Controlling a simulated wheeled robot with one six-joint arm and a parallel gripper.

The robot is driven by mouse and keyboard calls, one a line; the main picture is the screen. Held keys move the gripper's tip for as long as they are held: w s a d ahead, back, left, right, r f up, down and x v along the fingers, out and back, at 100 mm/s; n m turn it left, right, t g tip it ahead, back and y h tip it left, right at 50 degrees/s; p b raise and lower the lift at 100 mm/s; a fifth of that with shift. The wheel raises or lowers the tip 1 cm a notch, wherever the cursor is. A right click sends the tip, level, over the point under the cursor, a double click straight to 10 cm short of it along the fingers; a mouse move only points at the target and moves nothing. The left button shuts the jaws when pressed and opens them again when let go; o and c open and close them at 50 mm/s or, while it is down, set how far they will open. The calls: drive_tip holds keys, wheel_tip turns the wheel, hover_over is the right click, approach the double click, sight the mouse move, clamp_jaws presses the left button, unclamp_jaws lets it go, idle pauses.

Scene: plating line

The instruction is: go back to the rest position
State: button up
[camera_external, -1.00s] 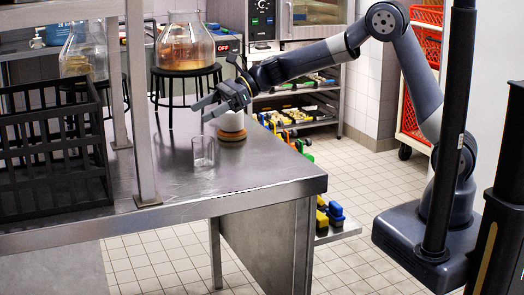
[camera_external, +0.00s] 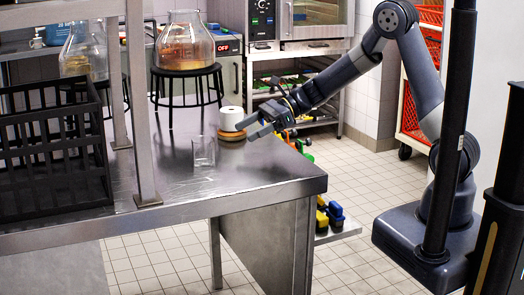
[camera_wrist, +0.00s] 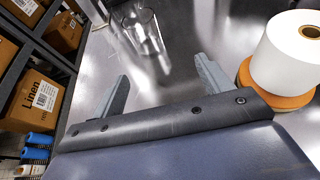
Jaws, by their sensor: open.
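My gripper (camera_external: 243,131) is open and empty over the right edge of the steel table (camera_external: 225,183), close in front of a white roll (camera_external: 231,118). In the wrist view my gripper's two fingers (camera_wrist: 162,85) stand wide apart with bare tabletop between them. The white roll (camera_wrist: 297,47) shows there to the right of the fingers, standing on an orange-brown round base (camera_wrist: 274,90). A clear glass (camera_external: 204,152) stands upright on the table left of my gripper. The glass (camera_wrist: 140,27) also shows beyond the fingers in the wrist view.
A black crate (camera_external: 52,150) stands at the table's left, beside a steel post (camera_external: 138,100). Glass jars on black stands (camera_external: 183,42) are at the back. Shelves with boxes (camera_wrist: 35,105) are left in the wrist view.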

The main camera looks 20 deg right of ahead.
drive_tip(key=shift+w+d+f, duration=0.1)
drive_tip(key=shift+d+f, duration=0.1)
drive_tip(key=shift+f, duration=0.45)
drive_tip(key=shift+d+f, duration=0.2)
drive_tip(key=shift+f, duration=0.4)
drive_tip(key=shift+s+b+v, duration=0.15)
drive_tip(key=shift+b+v, duration=0.1)
drive_tip(key=shift+v, duration=1.25)
drive_tip(key=shift+s+b+v, duration=0.15)
drive_tip(key=shift+b+v, duration=0.05)
drive_tip(key=shift+v, duration=1.35)
